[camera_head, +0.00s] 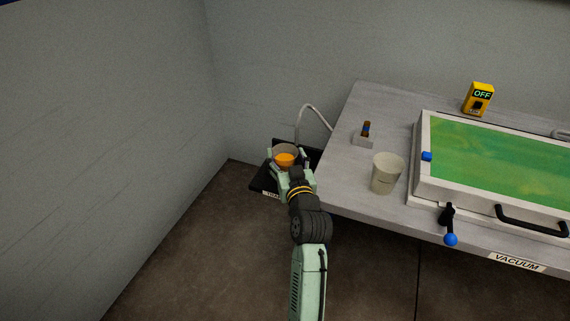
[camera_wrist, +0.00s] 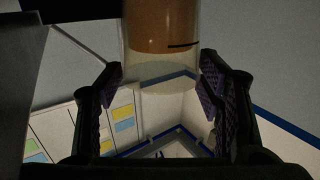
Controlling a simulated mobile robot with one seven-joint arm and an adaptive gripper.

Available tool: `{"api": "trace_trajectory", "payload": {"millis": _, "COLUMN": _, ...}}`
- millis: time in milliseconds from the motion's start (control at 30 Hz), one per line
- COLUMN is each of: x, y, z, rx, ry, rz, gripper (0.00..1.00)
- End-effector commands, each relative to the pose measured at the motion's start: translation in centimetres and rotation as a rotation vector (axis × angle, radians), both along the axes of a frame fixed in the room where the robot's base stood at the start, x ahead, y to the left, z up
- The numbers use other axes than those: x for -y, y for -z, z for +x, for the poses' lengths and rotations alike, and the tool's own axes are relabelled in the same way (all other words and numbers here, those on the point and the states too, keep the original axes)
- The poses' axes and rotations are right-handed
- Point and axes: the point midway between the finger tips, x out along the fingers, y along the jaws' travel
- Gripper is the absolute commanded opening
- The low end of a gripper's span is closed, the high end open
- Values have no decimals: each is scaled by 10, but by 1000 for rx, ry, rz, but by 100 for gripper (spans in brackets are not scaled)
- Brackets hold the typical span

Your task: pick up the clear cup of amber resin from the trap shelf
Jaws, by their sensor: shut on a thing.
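The clear cup of amber resin (camera_head: 285,159) is at the black trap shelf (camera_head: 263,183), off the left end of the table. My gripper (camera_head: 289,164) is around the cup and shut on it. In the wrist view the clear cup (camera_wrist: 163,70) stands between the two purple-padded fingers of my gripper (camera_wrist: 200,92), with orange-brown resin in it and a short dark line on its side. I cannot tell whether the cup's base touches the shelf.
The grey table (camera_head: 345,190) lies right of my arm. It bears an off-white cup (camera_head: 387,173), a small holder (camera_head: 363,139), a green-topped vacuum bath (camera_head: 420,180) and a yellow OFF switch (camera_head: 478,99). A grey hose (camera_head: 314,108) curves behind the shelf. A wall stands at left.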

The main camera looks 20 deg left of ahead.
Motion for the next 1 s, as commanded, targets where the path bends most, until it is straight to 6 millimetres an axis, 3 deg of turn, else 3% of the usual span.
{"api": "trace_trajectory", "payload": {"millis": 133, "x": 0, "y": 0, "z": 0, "rx": 0, "ry": 0, "rz": 0, "gripper": 33}}
{"api": "trace_trajectory", "payload": {"millis": 433, "x": 0, "y": -8, "z": 0, "rx": 3, "ry": 0, "rz": 2, "gripper": 33}}
{"api": "trace_trajectory", "payload": {"millis": 800, "x": 0, "y": -79, "z": 0, "rx": 6, "ry": 0, "rz": 3, "gripper": 33}}
{"api": "trace_trajectory", "payload": {"millis": 1000, "x": 0, "y": -99, "z": 1, "rx": 3, "ry": 1, "rz": 2, "gripper": 33}}
